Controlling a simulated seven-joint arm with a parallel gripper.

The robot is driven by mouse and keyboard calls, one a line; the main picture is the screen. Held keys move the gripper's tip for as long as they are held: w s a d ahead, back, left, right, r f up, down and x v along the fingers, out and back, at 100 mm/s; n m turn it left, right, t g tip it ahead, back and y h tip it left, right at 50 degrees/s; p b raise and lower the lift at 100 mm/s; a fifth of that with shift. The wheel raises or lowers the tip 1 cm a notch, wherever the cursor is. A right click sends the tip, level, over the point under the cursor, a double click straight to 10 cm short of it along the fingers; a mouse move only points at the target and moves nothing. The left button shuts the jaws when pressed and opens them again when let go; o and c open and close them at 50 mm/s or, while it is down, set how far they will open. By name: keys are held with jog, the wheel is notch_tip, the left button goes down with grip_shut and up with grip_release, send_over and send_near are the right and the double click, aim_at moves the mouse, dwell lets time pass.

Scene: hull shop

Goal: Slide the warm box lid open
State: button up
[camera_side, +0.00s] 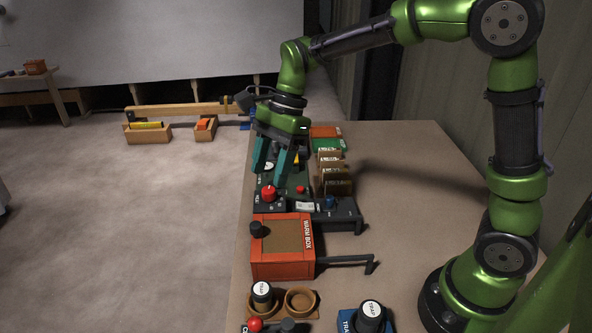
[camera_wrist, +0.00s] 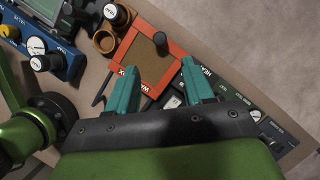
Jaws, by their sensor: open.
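The warm box (camera_side: 283,265) is an orange-red box on the bench with its name on the right side of the top. Its brown lid panel (camera_side: 289,236) carries a dark round knob (camera_side: 258,229) near the left edge in the side view. The lid appears to cover the top. In the wrist view the box frame (camera_wrist: 128,47), the lid panel (camera_wrist: 145,66) and the knob (camera_wrist: 160,42) show beyond my fingertips. My gripper (camera_side: 269,174) has teal fingers, open and empty, pointing down above the dark panel behind the box. The gripper (camera_wrist: 159,66) touches neither box nor knob.
A dark control panel (camera_side: 346,215) with a red knob (camera_side: 268,193) lies under my gripper. A dark bar handle (camera_side: 345,260) sticks out right of the box. Wooden cups (camera_side: 300,303) and a blue unit (camera_side: 350,323) stand in front.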

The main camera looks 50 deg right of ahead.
aim_at(257, 224)
jog(key=x, duration=1.1)
jog(key=shift+a+f, duration=0.15)
jog(key=shift+f, duration=0.25)
jog(key=shift+c, duration=0.2)
grip_shut()
